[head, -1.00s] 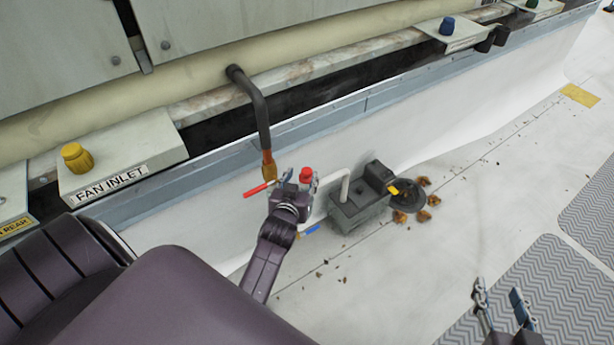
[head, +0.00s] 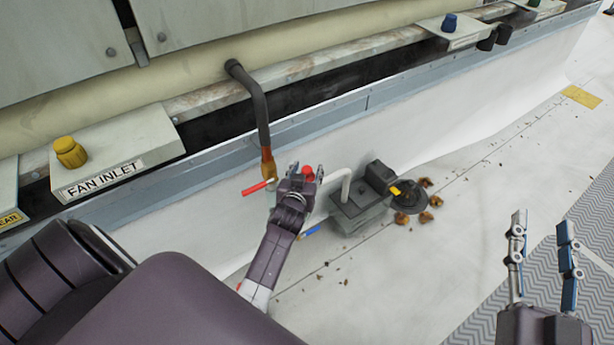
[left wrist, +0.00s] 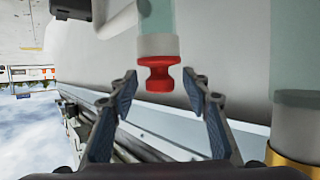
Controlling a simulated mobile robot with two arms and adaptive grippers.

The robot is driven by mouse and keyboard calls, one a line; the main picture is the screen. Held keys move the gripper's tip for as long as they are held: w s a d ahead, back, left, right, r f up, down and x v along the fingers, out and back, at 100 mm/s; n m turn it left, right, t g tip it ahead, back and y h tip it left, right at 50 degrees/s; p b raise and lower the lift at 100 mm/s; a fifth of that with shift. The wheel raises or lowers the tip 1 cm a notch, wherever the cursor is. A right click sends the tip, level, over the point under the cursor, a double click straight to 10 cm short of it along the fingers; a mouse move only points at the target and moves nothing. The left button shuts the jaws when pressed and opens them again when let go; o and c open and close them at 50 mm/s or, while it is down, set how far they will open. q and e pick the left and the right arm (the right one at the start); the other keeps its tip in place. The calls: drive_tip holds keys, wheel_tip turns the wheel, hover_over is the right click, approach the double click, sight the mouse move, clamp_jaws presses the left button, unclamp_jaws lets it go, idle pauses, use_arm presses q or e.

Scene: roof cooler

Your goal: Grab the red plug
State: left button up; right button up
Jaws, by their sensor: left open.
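The red plug (left wrist: 158,74) shows in the left wrist view, fitted on the end of a pale grey collar and a translucent greenish pipe. In the head view the red plug (head: 308,173) is partly hidden behind my left gripper (head: 306,172). In the left wrist view my left gripper (left wrist: 160,92) is open, with one finger on each side just short of the plug and a gap on both sides. My right gripper (head: 543,228) is open and empty at the lower right of the head view, far from the plug.
A valve with a red lever (head: 258,188) hangs from a dark hose (head: 258,110) just left of the plug. A grey pump box (head: 358,208) with a white pipe stands right of it. A blue handle (head: 310,231) lies below. Leaves surround a drain (head: 408,197).

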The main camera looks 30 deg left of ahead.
use_arm(q)
drive_tip(key=shift+c, duration=0.4)
drive_tip(key=c, duration=1)
drive_tip(key=shift+r, duration=0.1)
